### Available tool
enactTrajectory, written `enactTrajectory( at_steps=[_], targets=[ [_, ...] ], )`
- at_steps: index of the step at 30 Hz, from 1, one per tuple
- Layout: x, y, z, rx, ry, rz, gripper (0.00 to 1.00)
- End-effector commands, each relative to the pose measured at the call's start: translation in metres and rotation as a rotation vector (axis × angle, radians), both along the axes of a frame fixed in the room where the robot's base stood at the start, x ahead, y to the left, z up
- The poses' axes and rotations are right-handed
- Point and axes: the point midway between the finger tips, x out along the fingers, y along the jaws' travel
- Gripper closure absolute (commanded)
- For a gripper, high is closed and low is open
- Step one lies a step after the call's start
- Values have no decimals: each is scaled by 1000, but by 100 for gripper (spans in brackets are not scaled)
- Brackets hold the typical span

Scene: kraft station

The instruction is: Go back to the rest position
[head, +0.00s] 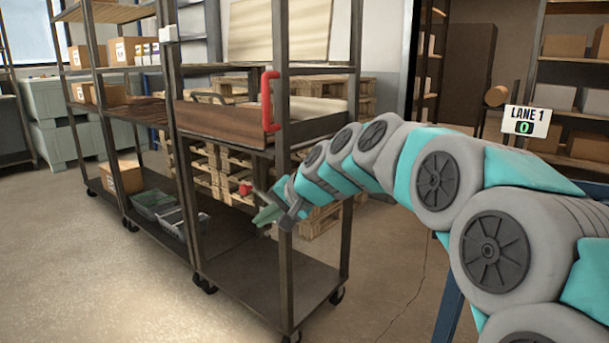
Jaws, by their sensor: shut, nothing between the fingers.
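My arm reaches in from the right of the head view. My gripper (267,211) is at its end, beside the near post of a dark metal shelf cart (283,190). It is small in the picture, and its fingers look closed and empty. A small red thing (245,189) shows just behind my gripper. I cannot tell whether the gripper touches the post.
Wooden pallets (210,165) are stacked behind the cart. A "LANE 1" sign (525,120) is at the right. The floor (110,290) at the front left is clear.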

Motion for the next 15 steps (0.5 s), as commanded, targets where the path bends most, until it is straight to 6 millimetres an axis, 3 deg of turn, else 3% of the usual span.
enactTrajectory(
  at_steps=[1, 8, 15],
  targets=[
    [-25, -13, -11, -57, 15, 26, 100],
    [-142, -78, -78, -322, 133, 153, 100],
    [-271, -161, -141, -566, 308, 259, 100]
  ],
)
